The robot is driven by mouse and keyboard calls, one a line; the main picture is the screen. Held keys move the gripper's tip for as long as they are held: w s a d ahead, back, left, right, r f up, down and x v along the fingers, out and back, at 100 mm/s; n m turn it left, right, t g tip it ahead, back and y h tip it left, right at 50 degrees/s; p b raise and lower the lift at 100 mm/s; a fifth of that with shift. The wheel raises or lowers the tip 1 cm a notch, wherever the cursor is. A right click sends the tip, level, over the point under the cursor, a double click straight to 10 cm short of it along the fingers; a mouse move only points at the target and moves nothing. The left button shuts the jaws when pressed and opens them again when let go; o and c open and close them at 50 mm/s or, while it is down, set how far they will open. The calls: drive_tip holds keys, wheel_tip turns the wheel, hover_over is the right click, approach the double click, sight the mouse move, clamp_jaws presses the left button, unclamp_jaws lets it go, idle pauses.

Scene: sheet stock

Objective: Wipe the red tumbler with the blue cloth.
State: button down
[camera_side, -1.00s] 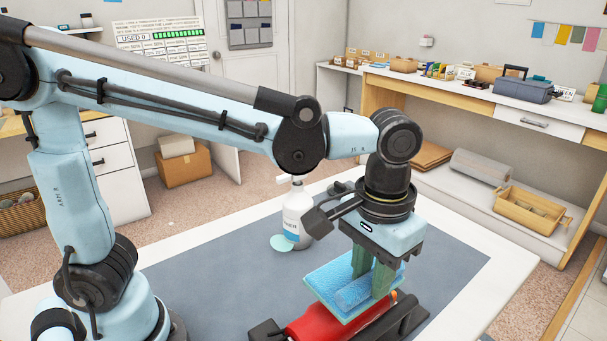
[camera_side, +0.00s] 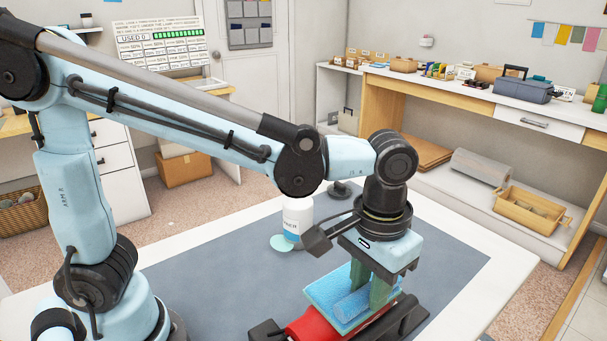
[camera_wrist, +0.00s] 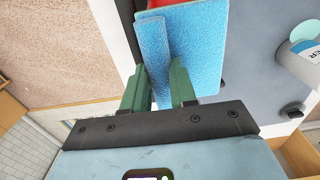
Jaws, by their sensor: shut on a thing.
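The blue cloth (camera_side: 328,290) is a folded, textured pad with a raised fold. My gripper (camera_side: 366,290) is shut on that fold and points down. The wrist view also shows the cloth (camera_wrist: 202,45) between my green fingers (camera_wrist: 160,85). The red tumbler (camera_side: 312,326) lies on its side in a black cradle (camera_side: 405,318) at the front of the table. The cloth lies over its upper side and hides much of it; they appear to touch. Only a sliver of the red tumbler (camera_wrist: 156,3) shows in the wrist view.
A white bottle with a blue label (camera_side: 297,216) stands behind the cloth, beside a pale green disc (camera_side: 282,243). The grey mat (camera_side: 215,280) is clear to the left and right. A side bench (camera_side: 450,95) with boxes stands at the back right.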

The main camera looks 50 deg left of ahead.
drive_tip(key=shift+w, duration=1.3)
drive_tip(key=shift+s, duration=1.35)
drive_tip(key=shift+r, duration=3.5)
